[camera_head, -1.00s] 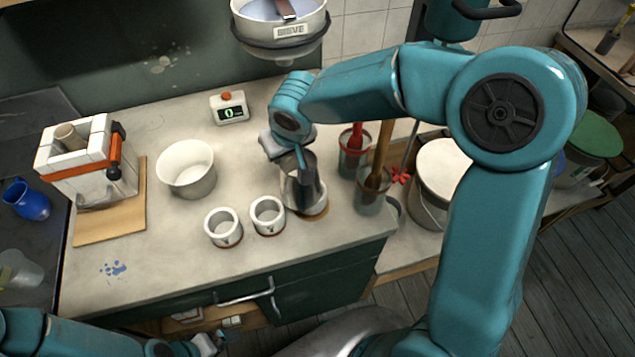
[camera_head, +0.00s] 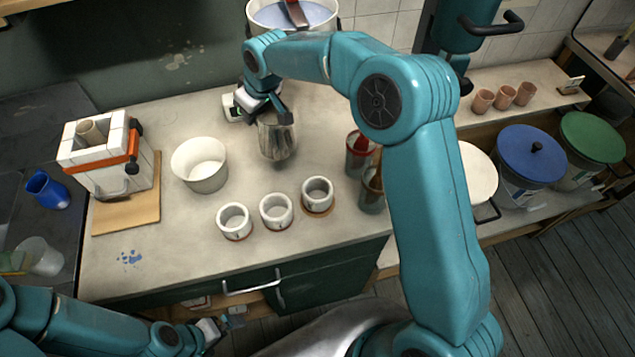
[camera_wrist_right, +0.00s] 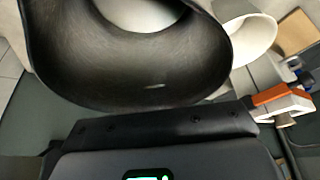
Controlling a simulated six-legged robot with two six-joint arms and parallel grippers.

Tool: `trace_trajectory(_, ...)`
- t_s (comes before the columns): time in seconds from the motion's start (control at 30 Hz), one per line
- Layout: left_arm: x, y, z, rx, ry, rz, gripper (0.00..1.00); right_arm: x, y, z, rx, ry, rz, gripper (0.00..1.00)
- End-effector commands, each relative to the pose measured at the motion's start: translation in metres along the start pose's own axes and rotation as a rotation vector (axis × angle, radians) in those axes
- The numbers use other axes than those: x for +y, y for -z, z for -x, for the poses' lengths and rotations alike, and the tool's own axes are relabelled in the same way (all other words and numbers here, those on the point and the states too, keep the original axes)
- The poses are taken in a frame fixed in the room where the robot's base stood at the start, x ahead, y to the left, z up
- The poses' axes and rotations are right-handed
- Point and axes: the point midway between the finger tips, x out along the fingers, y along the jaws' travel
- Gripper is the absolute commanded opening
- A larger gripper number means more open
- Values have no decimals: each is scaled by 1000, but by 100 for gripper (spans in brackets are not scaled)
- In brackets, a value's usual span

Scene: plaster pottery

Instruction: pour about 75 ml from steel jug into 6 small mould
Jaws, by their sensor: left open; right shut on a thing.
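My right gripper (camera_head: 268,103) is shut on the steel jug (camera_head: 277,140) and holds it behind the small moulds. The jug looks about upright in the head view; its dark wall (camera_wrist_right: 130,75) fills much of the right wrist view. Three small white moulds stand in a row: left (camera_head: 234,222), middle (camera_head: 276,211) and right (camera_head: 317,194), the right one on a round brown base. Their marks are too small to read, and their fill level is unclear. My left gripper (camera_head: 214,333) is open and empty, low in front of the counter.
A white bowl (camera_head: 200,166) stands left of the jug. A strapped white block mould (camera_head: 98,155) sits on a board (camera_head: 128,213) at the left.

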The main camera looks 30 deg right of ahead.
Motion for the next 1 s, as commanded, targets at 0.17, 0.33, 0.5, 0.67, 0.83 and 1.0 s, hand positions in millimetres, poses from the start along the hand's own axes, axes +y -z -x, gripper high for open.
trace_trajectory(0.17,6,0,16,0,0,0,100,-3,5,-18,-2,-4,-10,0)
trace_trajectory(0.33,8,0,21,1,0,0,100,-7,-10,-46,-3,-2,-6,0)
trace_trajectory(0.5,7,0,20,0,0,0,100,-7,-22,-76,-1,-2,-5,0)
trace_trajectory(0.67,7,0,18,0,0,0,100,-7,-30,-95,0,-3,-7,0)
trace_trajectory(0.83,7,0,18,0,0,0,100,-6,-31,-99,2,-3,-6,0)
trace_trajectory(1.0,7,0,18,0,0,0,100,-6,-31,-98,2,-4,-6,0)
